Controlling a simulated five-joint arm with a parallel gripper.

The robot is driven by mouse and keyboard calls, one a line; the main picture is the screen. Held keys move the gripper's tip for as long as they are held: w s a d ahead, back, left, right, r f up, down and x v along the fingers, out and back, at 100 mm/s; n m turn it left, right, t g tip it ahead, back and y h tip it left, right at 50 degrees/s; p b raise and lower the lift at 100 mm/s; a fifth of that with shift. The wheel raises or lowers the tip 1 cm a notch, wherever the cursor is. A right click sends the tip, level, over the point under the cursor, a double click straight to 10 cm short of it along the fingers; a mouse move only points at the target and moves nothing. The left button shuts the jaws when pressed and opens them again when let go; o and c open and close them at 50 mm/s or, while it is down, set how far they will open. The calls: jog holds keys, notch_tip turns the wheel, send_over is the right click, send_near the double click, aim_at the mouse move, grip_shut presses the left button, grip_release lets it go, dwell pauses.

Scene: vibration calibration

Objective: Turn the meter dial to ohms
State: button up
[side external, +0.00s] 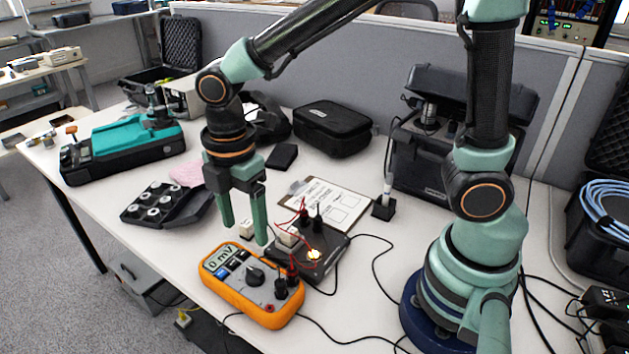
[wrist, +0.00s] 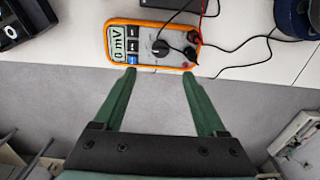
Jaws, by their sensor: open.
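An orange multimeter (side external: 252,284) lies face up near the front edge of the white table. Its screen (side external: 220,259) reads "0 mV". A black round dial (side external: 255,276) sits in the middle of its face, with black plugs on its right side. In the wrist view, the meter (wrist: 152,63) lies beyond the fingertips, its dial (wrist: 160,47) right of centre. My gripper (side external: 245,234) is open and empty, fingers pointing down, above and behind the meter in the side view. The wrist view also shows the gripper (wrist: 159,72) with its fingers apart. The dial's markings are too small to read.
A dark box with red wires (side external: 308,254) stands just behind the meter. Black cables (side external: 345,340) run right from the meter. A clipboard (side external: 328,202), a black tray of round parts (side external: 160,205) and a black case (side external: 333,129) lie farther back.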

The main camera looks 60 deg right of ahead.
aim_at(253, 272)
notch_tip(253, 272, down, 11)
jog(key=shift+f, duration=0.1)
dwell(0.3)
grip_shut()
